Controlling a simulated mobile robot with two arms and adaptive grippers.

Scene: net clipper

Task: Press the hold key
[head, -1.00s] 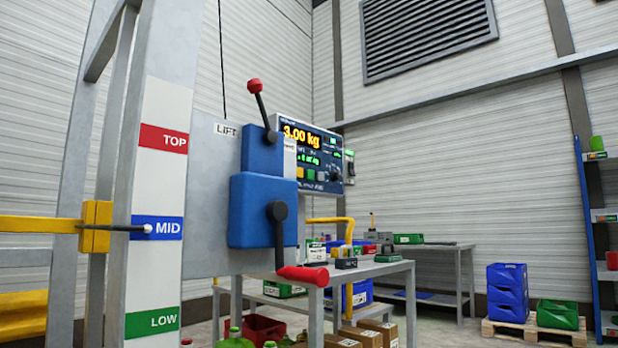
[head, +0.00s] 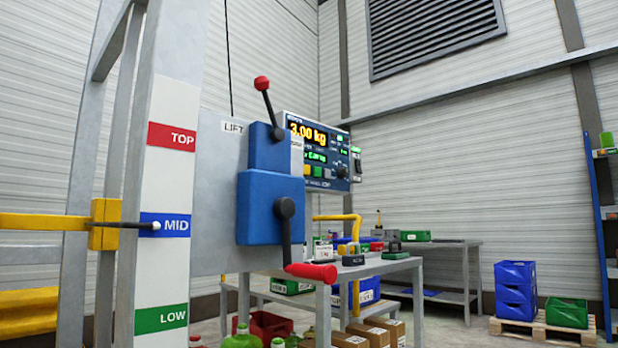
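The weighing display panel (head: 322,152) stands behind the blue lift box, its left part hidden by the box. Its screen reads 3.00 kg in yellow, with smaller green text below. A row of small coloured keys (head: 317,171) lies under the text, with a dark knob (head: 341,172) to the right. The key labels are too small to read, so I cannot tell which is the hold key. Neither of my grippers is in view.
The blue lift box (head: 270,208) carries a red-knobbed lever (head: 262,84) and a red-handled crank (head: 312,271). The yellow pointer block (head: 104,224) is at MID. A grey table (head: 385,268) holds small items. Blue crates (head: 515,290) stand on a pallet at right.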

